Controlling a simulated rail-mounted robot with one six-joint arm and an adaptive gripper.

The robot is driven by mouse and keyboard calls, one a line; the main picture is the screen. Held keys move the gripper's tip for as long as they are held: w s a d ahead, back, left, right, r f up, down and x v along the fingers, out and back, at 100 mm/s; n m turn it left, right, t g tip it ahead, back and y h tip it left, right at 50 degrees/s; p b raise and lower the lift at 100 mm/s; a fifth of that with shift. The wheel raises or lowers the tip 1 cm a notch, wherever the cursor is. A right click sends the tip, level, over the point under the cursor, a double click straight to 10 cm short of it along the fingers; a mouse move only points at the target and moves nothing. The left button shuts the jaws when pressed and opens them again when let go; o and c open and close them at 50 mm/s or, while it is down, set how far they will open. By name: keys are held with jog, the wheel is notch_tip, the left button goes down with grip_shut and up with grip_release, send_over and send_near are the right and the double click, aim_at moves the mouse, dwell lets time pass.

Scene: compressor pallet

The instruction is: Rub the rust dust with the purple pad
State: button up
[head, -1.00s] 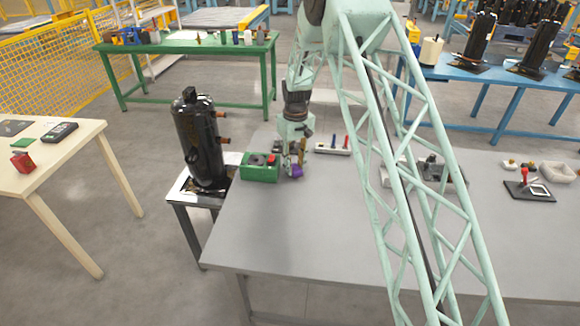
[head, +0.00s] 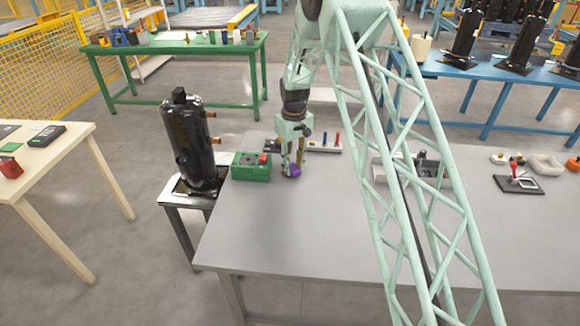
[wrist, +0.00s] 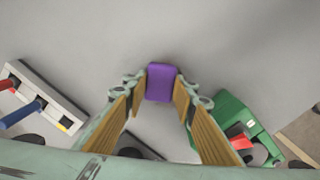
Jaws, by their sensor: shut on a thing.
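The purple pad (wrist: 161,82) is held between the fingertips of my gripper (wrist: 160,92) in the wrist view, with grey tabletop beyond it. In the head view my gripper (head: 291,163) points down over the grey table (head: 300,225), with the purple pad (head: 293,171) at its lower end. The pad looks close to the tabletop; I cannot tell whether it touches. I cannot make out the rust dust in either view.
A green box with a red part (head: 250,167) stands just left of my gripper. Behind is a white rack with coloured handles (head: 322,145). A black compressor (head: 190,145) stands on a small stand at the left. The table's front middle is clear.

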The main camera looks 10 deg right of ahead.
aim_at(299, 171)
jog(key=shift+s+d+f, duration=0.1)
jog(key=shift+s+d, duration=0.1)
jog(key=shift+d, duration=0.3)
jog(key=shift+s+d+f, duration=0.1)
jog(key=shift+s+d, duration=0.1)
jog(key=shift+d, duration=0.25)
jog(key=shift+s+f, duration=0.1)
jog(key=shift+s+a, duration=0.1)
jog(key=shift+s, duration=0.65)
jog(key=shift+a, duration=0.15)
jog(key=shift+w+a+r, duration=0.1)
jog(key=shift+w+a, duration=0.15)
jog(key=shift+a, duration=0.4)
jog(key=shift+w+a+r, duration=0.15)
jog(key=shift+w+a, duration=0.15)
jog(key=shift+a, duration=0.4)
jog(key=shift+w+a+r, duration=0.1)
jog(key=shift+w+a, duration=0.15)
jog(key=shift+a, duration=0.4)
